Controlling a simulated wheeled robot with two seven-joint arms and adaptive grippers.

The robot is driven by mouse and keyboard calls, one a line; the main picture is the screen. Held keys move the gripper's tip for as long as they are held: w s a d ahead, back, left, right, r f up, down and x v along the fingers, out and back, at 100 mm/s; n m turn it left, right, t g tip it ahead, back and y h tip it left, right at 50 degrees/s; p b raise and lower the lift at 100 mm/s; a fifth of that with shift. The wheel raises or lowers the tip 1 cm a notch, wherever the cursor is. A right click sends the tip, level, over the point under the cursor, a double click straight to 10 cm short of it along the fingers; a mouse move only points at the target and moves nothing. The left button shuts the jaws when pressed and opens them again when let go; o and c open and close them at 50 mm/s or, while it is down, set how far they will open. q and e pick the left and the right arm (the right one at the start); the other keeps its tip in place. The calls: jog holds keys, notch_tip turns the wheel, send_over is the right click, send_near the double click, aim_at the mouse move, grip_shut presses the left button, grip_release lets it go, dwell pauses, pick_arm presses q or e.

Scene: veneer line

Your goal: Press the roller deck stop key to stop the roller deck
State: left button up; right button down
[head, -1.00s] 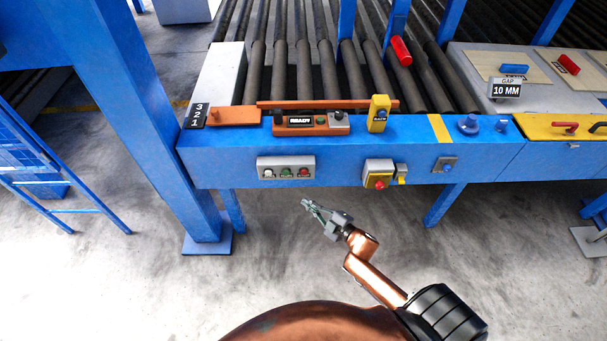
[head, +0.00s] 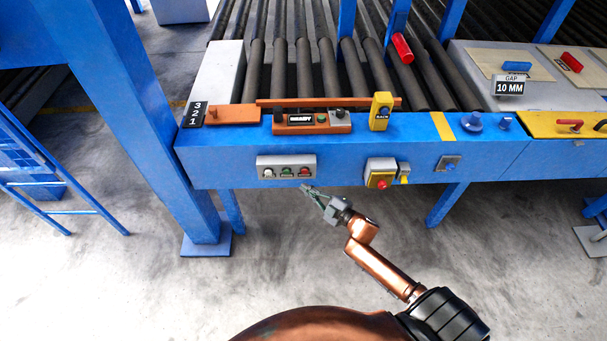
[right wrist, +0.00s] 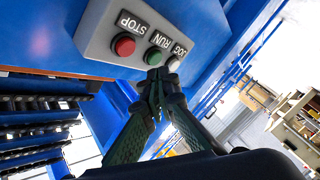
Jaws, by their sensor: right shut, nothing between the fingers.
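The roller deck key box (head: 286,167) is a grey panel on the front of the blue beam, with white, green and red keys in a row. In the right wrist view the red stop key (right wrist: 124,45) sits under the STOP label (right wrist: 133,22). The green run key (right wrist: 153,56) is beside it, and the white jog key (right wrist: 173,63) is partly covered by my fingers. My right gripper (head: 305,189) is shut and empty, just below the red key in the head view. Its fingertips (right wrist: 157,75) appear near the green and white keys. My left gripper is not in view.
A yellow box with a red mushroom button (head: 381,182) is right of the key box on the same beam. A blue knob (head: 448,163) is further right. Blue posts (head: 160,130) stand at the left. The floor below the beam is clear.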

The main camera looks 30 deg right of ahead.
aim_at(305, 172)
jog(key=shift+w+d+b, duration=0.2)
jog(key=shift+w+d, duration=0.3)
jog(key=shift+w, duration=0.3)
jog(key=shift+w+d+b, duration=0.15)
jog(key=shift+w+d, duration=0.35)
jog(key=shift+w, duration=0.25)
dwell(0.4)
jog(key=shift+w+d, duration=0.25)
jog(key=shift+w, duration=0.1)
jog(key=shift+w+d, duration=0.2)
jog(key=shift+w, duration=0.15)
dwell(0.6)
jog(key=shift+s+a+r, duration=0.1)
jog(key=shift+s, duration=0.05)
jog(key=shift+s+a+p, duration=0.35)
jog(key=shift+s+p, duration=0.15)
jog(key=shift+s, duration=0.1)
dwell(0.3)
